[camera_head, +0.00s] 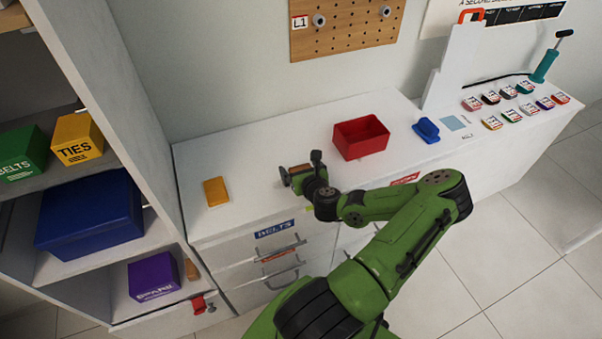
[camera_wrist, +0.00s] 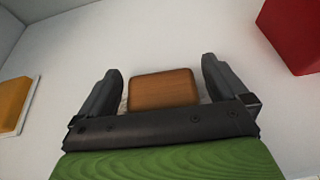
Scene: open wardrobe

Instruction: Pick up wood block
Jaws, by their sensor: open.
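The wood block (camera_wrist: 162,89) is a brown wood-grained block on the white counter top. In the wrist view it sits between the two dark fingers of my gripper (camera_wrist: 160,86), with a small gap on each side. In the head view the wood block (camera_head: 299,168) shows only in part, mostly hidden by my gripper (camera_head: 299,175). My gripper is open and low over the counter, with its fingers on either side of the block. The block's lower edge in the wrist view is hidden by the gripper body.
A red open bin (camera_head: 361,138) stands right of my gripper, and an orange-yellow block (camera_head: 215,191) lies to the left. A blue item (camera_head: 427,130) and several small labelled pieces are further right. An open shelf (camera_head: 100,105) borders the left side. Drawers (camera_head: 262,262) are below the counter.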

